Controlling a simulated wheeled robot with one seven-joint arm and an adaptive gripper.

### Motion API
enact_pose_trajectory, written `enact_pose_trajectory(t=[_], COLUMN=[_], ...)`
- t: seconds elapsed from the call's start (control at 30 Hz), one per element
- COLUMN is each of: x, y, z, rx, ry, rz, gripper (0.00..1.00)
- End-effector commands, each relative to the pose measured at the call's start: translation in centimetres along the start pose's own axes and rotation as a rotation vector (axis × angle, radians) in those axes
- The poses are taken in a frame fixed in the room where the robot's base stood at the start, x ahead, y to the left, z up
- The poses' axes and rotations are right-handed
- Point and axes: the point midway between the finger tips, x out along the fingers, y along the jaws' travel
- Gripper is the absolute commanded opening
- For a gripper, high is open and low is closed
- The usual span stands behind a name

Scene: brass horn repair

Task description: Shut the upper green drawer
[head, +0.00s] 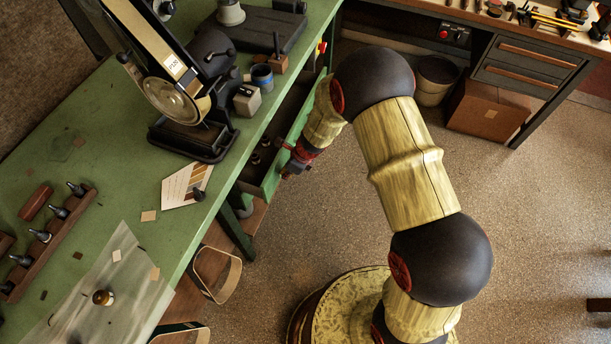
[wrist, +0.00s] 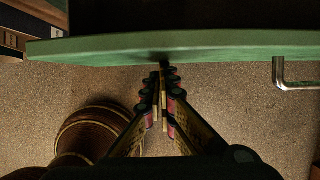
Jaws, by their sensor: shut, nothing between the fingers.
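The upper green drawer (head: 272,180) stands pulled out from under the green workbench, and its dark inside holds a few small items. In the wrist view the top edge of its green front (wrist: 220,45) runs across the picture, with a bent metal handle (wrist: 292,84) sticking out at the right. My gripper (head: 289,169) is at the outer side of the drawer front, partly hidden by my wrist. In the wrist view its fingers (wrist: 163,70) are together and empty, with tips at the front, left of the handle. I cannot tell whether they touch it.
The green workbench (head: 110,175) carries a belt sander (head: 190,125), a colour card (head: 187,185) and a wooden rack (head: 55,235). A cardboard box (head: 490,108) and a bucket (head: 435,80) stand at the back right.

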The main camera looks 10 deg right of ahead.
Motion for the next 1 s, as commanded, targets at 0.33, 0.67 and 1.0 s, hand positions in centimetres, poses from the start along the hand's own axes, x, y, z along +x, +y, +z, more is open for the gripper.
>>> enact_pose_trajectory(t=[0.33,0.67,1.0], x=[1.9,2.6,2.6], y=[0.0,0.0,-0.1], z=[5.5,6.6,6.5], rx=[0.0,0.001,0.001], ry=[0.0,0.0,0.0], rz=[0.0,0.0,0.0], gripper=[0.0,0.0,0.0])
